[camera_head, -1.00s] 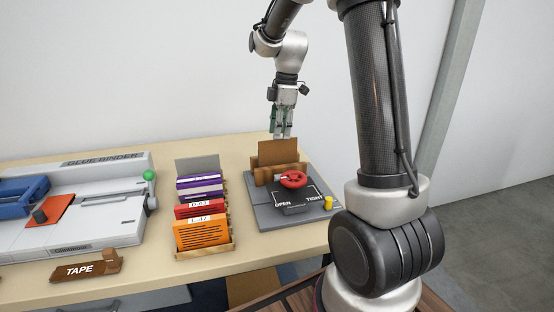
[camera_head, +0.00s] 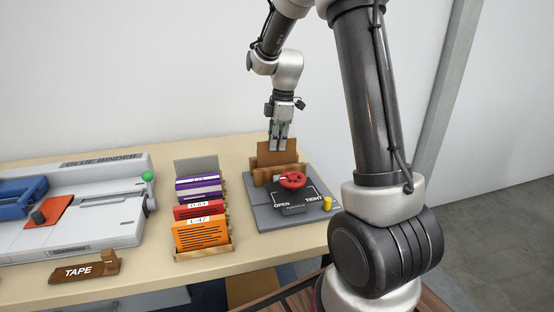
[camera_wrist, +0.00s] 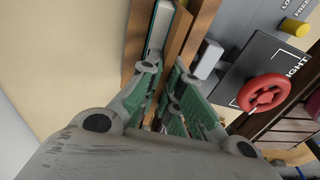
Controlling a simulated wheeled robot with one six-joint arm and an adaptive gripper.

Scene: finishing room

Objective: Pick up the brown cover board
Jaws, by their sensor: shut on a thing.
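The brown cover board (camera_head: 277,158) stands upright in the wooden jaws of the grey press (camera_head: 262,215) on the table. Its top part sticks up above the jaws. My gripper (camera_head: 278,146) comes down from above, with its fingertips at the board's top edge. In the wrist view the green-padded fingers of my gripper (camera_wrist: 163,100) are closed on the brown board (camera_wrist: 178,38), which runs up between them. The lower part of the board is hidden by the press jaws.
The press has a red handwheel (camera_head: 293,180) and a yellow knob (camera_head: 328,203) in front. Left of it stands a rack of purple, red and orange booklets (camera_head: 203,232). A glue binder (camera_head: 110,215) and a brown tape holder (camera_head: 88,269) are farther left. A plain wall rises behind the table.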

